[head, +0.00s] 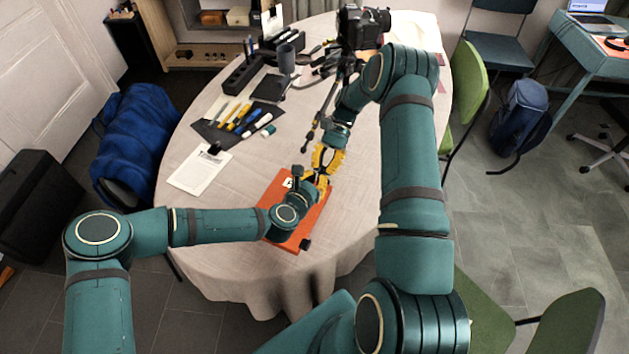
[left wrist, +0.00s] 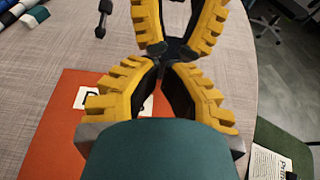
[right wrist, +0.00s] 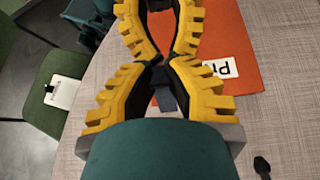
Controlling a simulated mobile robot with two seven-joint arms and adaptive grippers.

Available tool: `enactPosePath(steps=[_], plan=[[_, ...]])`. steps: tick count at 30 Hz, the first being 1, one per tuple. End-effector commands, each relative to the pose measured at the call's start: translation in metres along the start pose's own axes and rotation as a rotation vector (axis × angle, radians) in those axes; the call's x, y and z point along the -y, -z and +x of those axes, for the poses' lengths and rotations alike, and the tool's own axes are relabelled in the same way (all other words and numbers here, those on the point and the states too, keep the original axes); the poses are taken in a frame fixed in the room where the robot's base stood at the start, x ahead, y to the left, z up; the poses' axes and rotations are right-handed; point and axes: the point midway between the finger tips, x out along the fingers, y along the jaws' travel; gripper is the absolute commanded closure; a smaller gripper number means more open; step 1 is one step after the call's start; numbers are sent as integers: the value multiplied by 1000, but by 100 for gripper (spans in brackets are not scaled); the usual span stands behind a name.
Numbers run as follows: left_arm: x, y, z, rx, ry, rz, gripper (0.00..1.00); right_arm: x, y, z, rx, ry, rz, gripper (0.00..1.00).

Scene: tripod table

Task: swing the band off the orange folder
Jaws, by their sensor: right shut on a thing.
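The orange folder (head: 281,224) lies flat on the table, with a white lettered label near its far edge; it also shows in the left wrist view (left wrist: 50,130) and right wrist view (right wrist: 235,30). My right gripper (head: 321,172) is shut at the folder's far right corner. A small dark piece (right wrist: 166,98), seemingly the band's end, shows between its fingers. My left gripper (left wrist: 158,64) is shut, its fingertips close against the right gripper's. A black piece (head: 305,244) sits at the folder's near right corner. The band's length is mostly hidden by my left wrist.
A camera (head: 360,26) on a tripod stands behind my right arm. A dark mat with pens (head: 240,120), a white sheet (head: 200,170) and a desk organizer (head: 243,75) lie at the left. The cloth left of the folder is clear.

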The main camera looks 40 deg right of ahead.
Motion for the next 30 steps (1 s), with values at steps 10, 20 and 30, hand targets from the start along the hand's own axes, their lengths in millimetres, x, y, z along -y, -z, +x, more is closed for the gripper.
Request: enactPosePath(steps=[10, 20, 30], plan=[[0, -8, 6, 3, -2, 1, 100, 0, -1, 1, 4, -2, -1, 81], [1, -8, 5, 4, 1, 1, 100, 0, 0, 2, 3, -1, 0, 52], [1, -8, 5, 3, 2, 1, 100, 0, 1, -22, -1, 1, 0, 52]])
